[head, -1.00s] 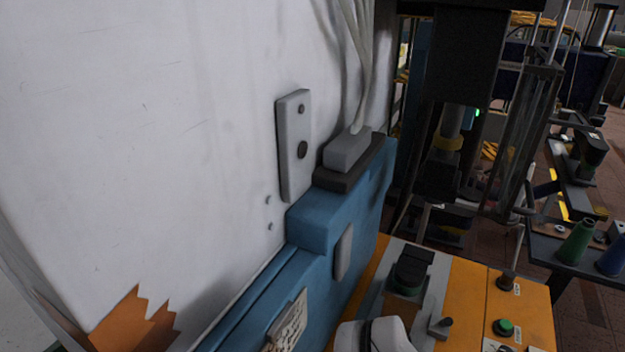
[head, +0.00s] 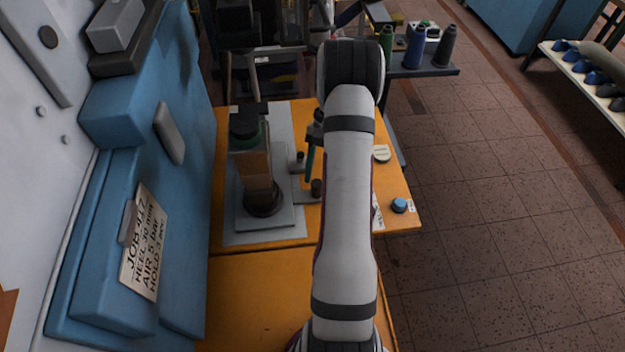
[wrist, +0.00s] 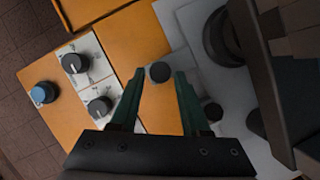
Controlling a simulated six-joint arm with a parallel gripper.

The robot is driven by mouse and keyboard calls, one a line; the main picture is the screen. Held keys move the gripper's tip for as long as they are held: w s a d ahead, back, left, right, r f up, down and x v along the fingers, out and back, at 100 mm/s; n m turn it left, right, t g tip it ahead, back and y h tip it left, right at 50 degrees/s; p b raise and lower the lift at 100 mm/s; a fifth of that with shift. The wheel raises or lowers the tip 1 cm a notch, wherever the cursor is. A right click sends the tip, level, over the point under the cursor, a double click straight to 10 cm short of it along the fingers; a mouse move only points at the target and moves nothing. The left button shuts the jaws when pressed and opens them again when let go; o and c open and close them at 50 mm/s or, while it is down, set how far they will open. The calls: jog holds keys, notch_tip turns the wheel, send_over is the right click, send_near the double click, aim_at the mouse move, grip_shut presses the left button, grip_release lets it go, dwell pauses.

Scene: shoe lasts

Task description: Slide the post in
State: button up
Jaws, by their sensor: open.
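A short dark upright post (head: 316,187) stands on a small grey bar at the right side of the grey fixture plate (head: 240,239). In the wrist view the dark round top of this post (wrist: 160,72) shows between my fingertips. My gripper (wrist: 159,76) is open, its two dark green fingers on either side of that top with gaps; I cannot tell how far above it they are. In the head view one green finger shows left of my arm, which hides the rest. A second dark knob (head: 299,158) stands farther back; it also shows in the wrist view (wrist: 212,111).
A tall brown column (head: 257,168) on a round black base stands left of the post. A blue button (head: 399,205) and a pale dial (head: 381,153) sit on the orange tabletop (head: 250,295) at right. A blue machine housing (head: 180,90) rises at left.

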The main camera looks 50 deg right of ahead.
jog(key=x, duration=0.3)
jog(key=shift+a+f, duration=0.1)
grip_shut()
dwell(1.3)
